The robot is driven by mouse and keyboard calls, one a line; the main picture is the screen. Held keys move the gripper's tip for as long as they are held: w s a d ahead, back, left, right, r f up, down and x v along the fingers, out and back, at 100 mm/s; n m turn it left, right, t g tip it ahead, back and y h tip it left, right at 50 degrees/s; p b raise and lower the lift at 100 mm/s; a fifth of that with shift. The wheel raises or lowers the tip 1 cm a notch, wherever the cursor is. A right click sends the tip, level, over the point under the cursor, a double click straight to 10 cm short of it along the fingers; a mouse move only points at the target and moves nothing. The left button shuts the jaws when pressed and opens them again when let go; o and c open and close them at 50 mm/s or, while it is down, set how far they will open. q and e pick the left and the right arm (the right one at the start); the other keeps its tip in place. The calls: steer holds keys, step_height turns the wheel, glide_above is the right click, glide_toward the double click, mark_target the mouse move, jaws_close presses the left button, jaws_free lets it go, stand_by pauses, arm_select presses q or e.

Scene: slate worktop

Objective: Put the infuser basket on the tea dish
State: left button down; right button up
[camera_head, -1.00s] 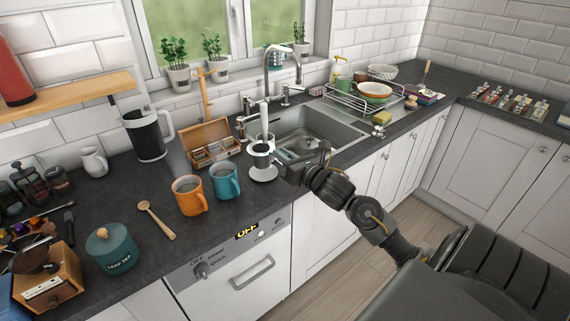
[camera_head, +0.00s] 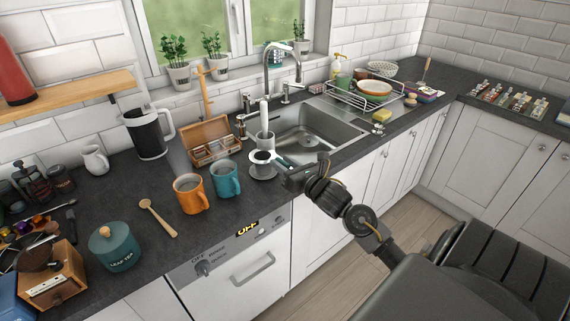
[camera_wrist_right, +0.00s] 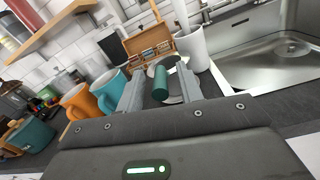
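The infuser basket (camera_head: 262,157), a pale-rimmed cup with a dark inside and a green handle, sits on the white tea dish (camera_head: 264,176) beside the sink. Its green handle (camera_wrist_right: 160,82) points toward my right gripper. My right gripper (camera_head: 288,168) is just right of the dish at the counter's front. In the right wrist view its two fingers (camera_wrist_right: 160,92) stand apart on either side of the handle, with gaps showing. The basket's body is partly hidden behind the handle there. My left gripper is in neither view.
A white holder (camera_head: 266,139) with an upright white item stands right behind the dish. A teal mug (camera_head: 224,180) and an orange mug (camera_head: 188,194) are to the left. A wooden tea box (camera_head: 210,142) is behind them. The sink (camera_head: 318,135) opens to the right.

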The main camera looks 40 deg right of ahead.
steer(key=shift+r+p, duration=0.3)
steer(key=s+b, duration=0.3)
steer(key=s, duration=0.9)
steer(key=shift+f, duration=0.15)
steer(key=shift+d+f, duration=0.1)
